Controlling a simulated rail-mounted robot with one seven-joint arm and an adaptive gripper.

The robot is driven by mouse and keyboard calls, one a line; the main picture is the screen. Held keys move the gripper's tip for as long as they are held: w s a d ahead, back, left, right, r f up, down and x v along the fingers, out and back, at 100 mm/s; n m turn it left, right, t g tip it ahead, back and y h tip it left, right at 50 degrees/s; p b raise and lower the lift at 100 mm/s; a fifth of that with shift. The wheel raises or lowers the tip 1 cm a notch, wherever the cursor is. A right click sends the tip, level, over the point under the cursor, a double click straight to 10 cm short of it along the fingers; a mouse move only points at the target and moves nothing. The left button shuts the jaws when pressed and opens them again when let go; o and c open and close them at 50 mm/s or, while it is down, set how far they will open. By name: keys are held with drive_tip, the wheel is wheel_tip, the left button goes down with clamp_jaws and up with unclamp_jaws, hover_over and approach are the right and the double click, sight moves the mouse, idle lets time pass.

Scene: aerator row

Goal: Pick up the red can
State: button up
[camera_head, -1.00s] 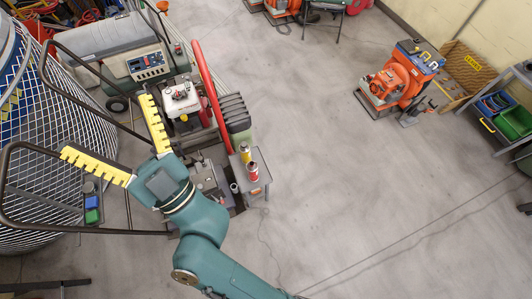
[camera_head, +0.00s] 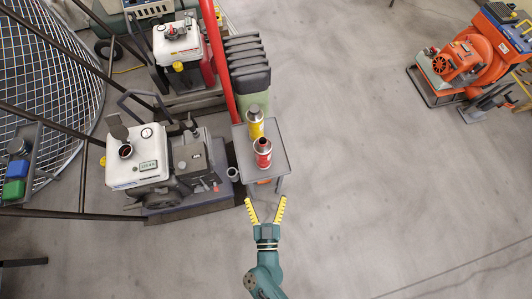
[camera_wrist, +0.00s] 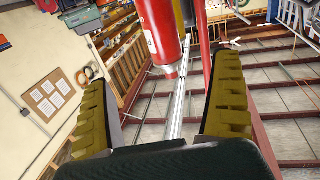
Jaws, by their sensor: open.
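The red can (camera_head: 263,153) stands upright near the front of a small grey stand (camera_head: 281,165) in the head view. A yellow can (camera_head: 255,122) stands just behind it. My gripper (camera_head: 265,204) is open and empty, in front of the stand on the near side of the red can, fingers pointing towards it. In the wrist view the red can (camera_wrist: 163,32) shows ahead, between the two yellow-padded fingers of my gripper (camera_wrist: 162,78). A gap remains between the fingers and the can. Its upper part is cut off by the wrist picture's edge.
A red bar (camera_head: 216,60) and dark ribbed block (camera_head: 247,65) rise behind. Orange machines (camera_head: 465,65) stand far right. The floor right of the stand is clear.

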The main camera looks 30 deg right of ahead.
sight(263, 140)
drive_tip(key=b+x, duration=0.3)
drive_tip(key=x, duration=0.8)
drive_tip(key=shift+w+f+b, duration=0.15)
drive_tip(key=shift+w+b, duration=0.1)
drive_tip(key=shift+b, duration=0.1)
drive_tip(key=b+x, duration=0.2)
drive_tip(key=x, duration=0.3)
drive_tip(key=shift+w+d+b, duration=0.15)
drive_tip(key=shift+w+b, duration=0.2)
drive_tip(key=shift+s, duration=0.2)
drive_tip(key=shift+c, duration=0.4)
drive_tip(key=c, duration=1.3)
drive_tip(key=shift+o, duration=0.2)
wheel_tip(263, 140, up, 10)
drive_tip(key=p, duration=0.9)
drive_tip(key=shift+w+f+p, duration=0.1)
drive_tip(key=shift+f+p, duration=0.05)
drive_tip(key=shift+p, duration=0.15)
